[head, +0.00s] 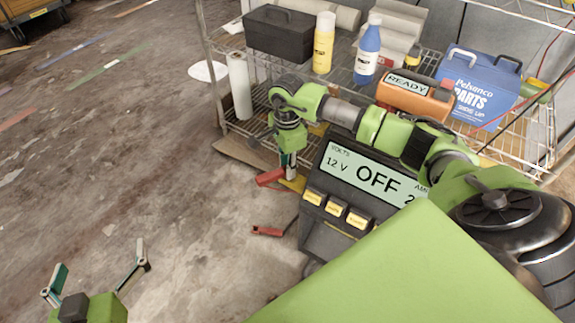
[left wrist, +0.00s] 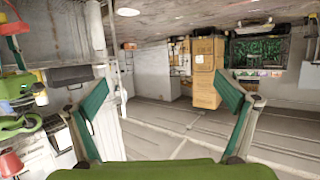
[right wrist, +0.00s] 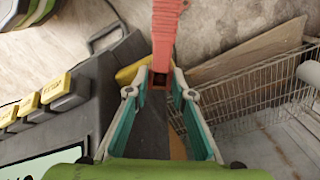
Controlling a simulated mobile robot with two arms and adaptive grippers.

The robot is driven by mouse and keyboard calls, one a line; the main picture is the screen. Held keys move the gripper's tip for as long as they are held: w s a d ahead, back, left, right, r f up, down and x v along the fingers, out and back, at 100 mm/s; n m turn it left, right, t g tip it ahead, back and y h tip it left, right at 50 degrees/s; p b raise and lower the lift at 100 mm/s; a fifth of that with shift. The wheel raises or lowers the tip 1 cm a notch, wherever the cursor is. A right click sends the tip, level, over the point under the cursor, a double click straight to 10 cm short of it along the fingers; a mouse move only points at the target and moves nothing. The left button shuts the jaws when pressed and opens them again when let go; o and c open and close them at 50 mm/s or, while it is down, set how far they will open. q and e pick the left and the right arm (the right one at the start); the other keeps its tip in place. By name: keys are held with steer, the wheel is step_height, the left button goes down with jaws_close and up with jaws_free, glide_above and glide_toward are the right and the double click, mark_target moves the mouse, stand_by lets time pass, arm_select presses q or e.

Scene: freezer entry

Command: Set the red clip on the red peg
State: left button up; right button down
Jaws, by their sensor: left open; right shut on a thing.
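My right gripper (head: 289,168) is shut on the red clip (head: 270,177), beside the charger's upper left edge in the head view. In the right wrist view the clip (right wrist: 167,28) points away from the closed fingertips (right wrist: 160,82). A small red piece (head: 267,231) sits lower, at the charger's left side; I cannot tell whether it is the red peg. My left gripper (head: 98,262) is open and empty over the floor at the lower left; its spread fingers (left wrist: 166,108) show in the left wrist view.
The dark charger (head: 325,238) has a display reading OFF and yellow-labelled buttons. A yellow part (head: 297,184) is by my right gripper. Behind stands a wire shelf (head: 262,68) with a black box, bottles, an orange READY unit (head: 415,97) and a blue parts case (head: 478,88).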

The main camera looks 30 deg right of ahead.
arm_select(q)
steer(key=shift+w+r, duration=0.15)
steer(key=shift+r, duration=0.15)
steer(key=shift+w+d+r+t, duration=0.1)
steer(key=shift+d+r+t, duration=0.05)
steer(key=shift+r+t, duration=0.2)
arm_select(e)
steer(key=shift+f, duration=0.15)
steer(key=c, duration=1.7)
jaws_free()
arm_select(q)
steer(key=shift+w+r, duration=0.1)
steer(key=shift+r, duration=0.1)
steer(key=shift+d+f, duration=0.1)
steer(key=shift+f, duration=0.05)
arm_select(e)
steer(key=shift+r, duration=0.25)
step_height(320, 180, up, 7)
